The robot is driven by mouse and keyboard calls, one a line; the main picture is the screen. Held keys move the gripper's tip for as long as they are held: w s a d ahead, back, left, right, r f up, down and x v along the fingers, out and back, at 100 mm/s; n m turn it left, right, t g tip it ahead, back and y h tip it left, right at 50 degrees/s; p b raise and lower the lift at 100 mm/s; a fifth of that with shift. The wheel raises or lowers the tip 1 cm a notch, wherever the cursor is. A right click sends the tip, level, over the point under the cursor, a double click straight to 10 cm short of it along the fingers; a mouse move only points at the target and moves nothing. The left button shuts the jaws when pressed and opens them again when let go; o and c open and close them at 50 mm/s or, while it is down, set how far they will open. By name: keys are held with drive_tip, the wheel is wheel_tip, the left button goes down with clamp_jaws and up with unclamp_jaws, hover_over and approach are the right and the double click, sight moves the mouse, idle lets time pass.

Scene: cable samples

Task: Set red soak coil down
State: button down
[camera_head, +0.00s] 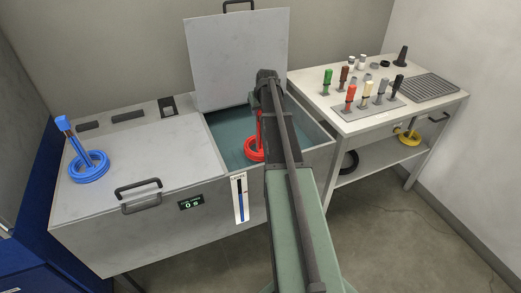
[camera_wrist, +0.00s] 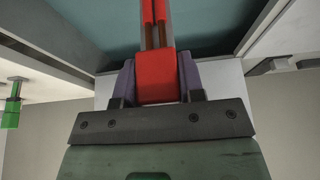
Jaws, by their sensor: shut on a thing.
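The red soak coil (camera_head: 253,151) shows in the head view, partly behind my arm, inside the open right-hand bay of the tank (camera_head: 317,152) over its teal interior. Its upright stem rises toward the end of my arm. In the wrist view my gripper (camera_wrist: 157,78) is shut on the red block (camera_wrist: 156,88) at the stem's end, one finger on each side. The stem's red and brown strands run away from the block toward the teal surface. The ring is out of the wrist view. I cannot tell whether the coil touches the bottom.
The tank's hinged lid (camera_head: 238,58) stands open behind the bay. A blue coil (camera_head: 89,168) with its stem sits on the closed left cover (camera_head: 145,155). A side table (camera_head: 345,125) at right holds several coloured-handled tools and a grooved mat (camera_head: 430,87). A yellow coil (camera_head: 405,137) hangs at its side.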

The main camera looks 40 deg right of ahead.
sight(260, 136)
wheel_tip(260, 136, down, 14)
drive_tip(key=b, duration=1.1)
drive_tip(key=shift+f+b, duration=0.15)
drive_tip(key=shift+b, duration=0.2)
drive_tip(key=shift+r+p, duration=0.3)
drive_tip(key=shift+f, duration=0.2)
drive_tip(key=c, duration=0.7)
unclamp_jaws()
drive_tip(key=shift+c, duration=0.2)
drive_tip(key=p+v, duration=1.1)
drive_tip(key=v, duration=0.1)
drive_tip(key=shift+r, duration=0.2)
